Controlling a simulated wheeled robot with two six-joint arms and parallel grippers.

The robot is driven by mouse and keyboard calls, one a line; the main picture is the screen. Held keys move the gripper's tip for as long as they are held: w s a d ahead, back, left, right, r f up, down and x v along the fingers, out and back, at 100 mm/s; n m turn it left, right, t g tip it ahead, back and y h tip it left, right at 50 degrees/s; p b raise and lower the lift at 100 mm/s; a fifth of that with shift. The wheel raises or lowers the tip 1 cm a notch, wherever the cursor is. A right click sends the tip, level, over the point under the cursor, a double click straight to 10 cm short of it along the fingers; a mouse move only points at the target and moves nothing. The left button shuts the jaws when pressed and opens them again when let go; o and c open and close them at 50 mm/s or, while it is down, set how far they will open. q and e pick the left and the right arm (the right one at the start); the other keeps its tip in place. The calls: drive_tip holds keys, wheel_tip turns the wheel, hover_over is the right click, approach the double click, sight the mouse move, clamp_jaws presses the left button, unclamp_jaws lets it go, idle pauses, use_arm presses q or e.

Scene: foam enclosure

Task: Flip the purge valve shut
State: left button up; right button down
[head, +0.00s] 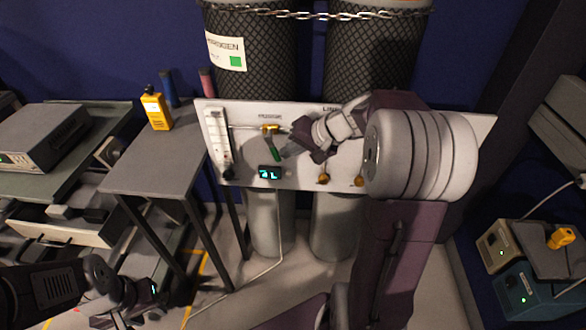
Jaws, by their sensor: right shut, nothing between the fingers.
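A small valve with a brass body (270,128) and a green lever (274,152) is on the white panel (248,108), under a small blurred label. The lever points down, tilted slightly to the right. My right gripper (288,150) is shut and empty, just right of the green lever. Whether it touches the lever I cannot tell. My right arm covers the right part of the panel. My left gripper (118,305) is low at the left, far from the panel; its fingers are too unclear to tell open or shut.
The panel also has a flow tube (218,140), a lit display (269,173) and brass knobs (323,178). Two chained cylinders (255,60) stand behind. A grey table (155,165) at left holds a yellow meter (157,110). Instrument boxes (530,290) stand at right.

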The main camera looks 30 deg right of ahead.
use_arm(q)
wheel_tip(320, 180, down, 7)
drive_tip(key=b, duration=0.5)
use_arm(e)
drive_tip(key=shift+w+a+f+m+t+y, duration=0.3)
drive_tip(key=shift+a+f+t+y, duration=0.15)
drive_tip(key=shift+f+t+y, duration=0.3)
drive_tip(key=shift+r, duration=0.1)
